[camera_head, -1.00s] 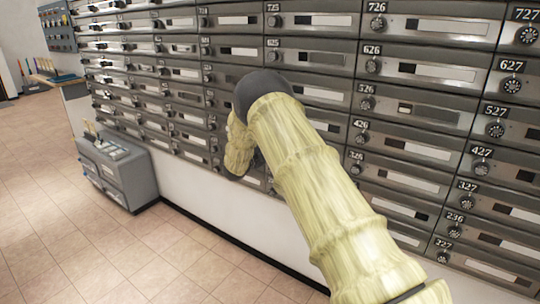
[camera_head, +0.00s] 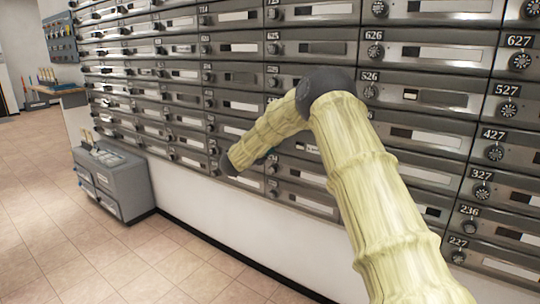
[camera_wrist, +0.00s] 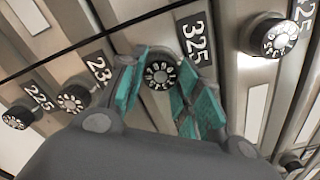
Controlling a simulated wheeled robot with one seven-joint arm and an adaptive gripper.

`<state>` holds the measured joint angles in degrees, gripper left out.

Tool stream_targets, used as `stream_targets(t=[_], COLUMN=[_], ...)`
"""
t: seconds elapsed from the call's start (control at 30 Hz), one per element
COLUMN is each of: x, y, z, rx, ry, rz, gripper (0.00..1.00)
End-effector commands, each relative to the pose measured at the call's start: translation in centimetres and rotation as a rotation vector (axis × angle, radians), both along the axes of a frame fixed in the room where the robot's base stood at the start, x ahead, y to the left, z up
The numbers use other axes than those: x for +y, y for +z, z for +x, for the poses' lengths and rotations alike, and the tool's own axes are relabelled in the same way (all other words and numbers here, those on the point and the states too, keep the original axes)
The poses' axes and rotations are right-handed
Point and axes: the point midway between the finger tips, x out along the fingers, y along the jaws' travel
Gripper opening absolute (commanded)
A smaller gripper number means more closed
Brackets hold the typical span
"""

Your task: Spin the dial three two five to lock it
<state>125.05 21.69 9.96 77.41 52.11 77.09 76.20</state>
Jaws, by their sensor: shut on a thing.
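The dial of box 325 (camera_wrist: 160,75) is a round dark knob with white digits around its face, beside the white-on-black label 325 (camera_wrist: 197,42). My gripper (camera_wrist: 161,73) has its teal-padded fingers on either side of this dial and is shut on it. The pads hide part of its rim. Which digit is set cannot be told.
Neighbouring dials sit close by: one on the right (camera_wrist: 270,37), and the dials by labels 23-something (camera_wrist: 73,98) and 225 (camera_wrist: 17,118) on the left. A grey cabinet (camera_head: 112,180) stands on the floor at left. The tiled floor (camera_head: 60,235) in front is clear.

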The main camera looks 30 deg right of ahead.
Motion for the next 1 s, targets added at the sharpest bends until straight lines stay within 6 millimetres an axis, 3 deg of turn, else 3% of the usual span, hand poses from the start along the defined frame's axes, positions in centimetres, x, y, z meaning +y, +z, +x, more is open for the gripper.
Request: stream_targets(t=[0.03, 0.6, 1.0], x=[-0.11, -0.1, -0.01], y=[-0.94, -1.13, -0.73], z=[-0.07, 0.01, 0.12], rx=[-0.039, -0.531, -0.774], ry=[-0.001, -0.004, -0.002], rz=[0.02, 0.223, 0.322], gripper=[0.09, 0.09, 0.09])
